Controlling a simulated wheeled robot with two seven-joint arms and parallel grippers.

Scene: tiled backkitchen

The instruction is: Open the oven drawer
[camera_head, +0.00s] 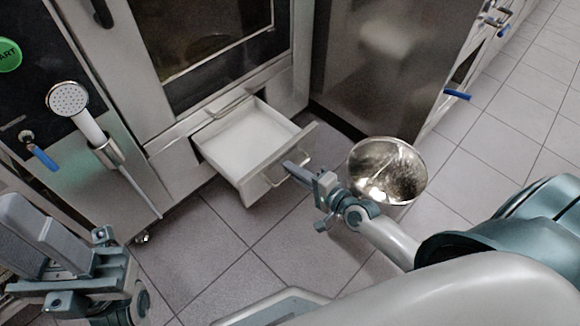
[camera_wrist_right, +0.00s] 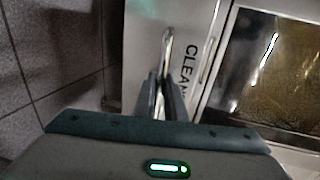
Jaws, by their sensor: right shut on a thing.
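The oven drawer (camera_head: 245,140), a shallow white-lined tray with a metal front, is pulled well out from below the oven door in the head view. It looks empty. Its bar handle (camera_head: 268,172) runs along the front. My right gripper (camera_head: 293,168) is shut on this handle. The right wrist view shows the handle bar (camera_wrist_right: 167,45) between the two fingers of my right gripper (camera_wrist_right: 162,88), beside a panel with the letters "CLEAN". My left gripper (camera_head: 45,235) is at the lower left, away from the drawer. Its finger gap is unclear.
The oven (camera_head: 215,50) stands behind the drawer. A shiny metal bowl (camera_head: 388,172) is just right of my right gripper. A hand shower (camera_head: 72,102) and blue-handled tap (camera_head: 40,150) are at left. Tiled floor (camera_head: 230,285) lies clear in front.

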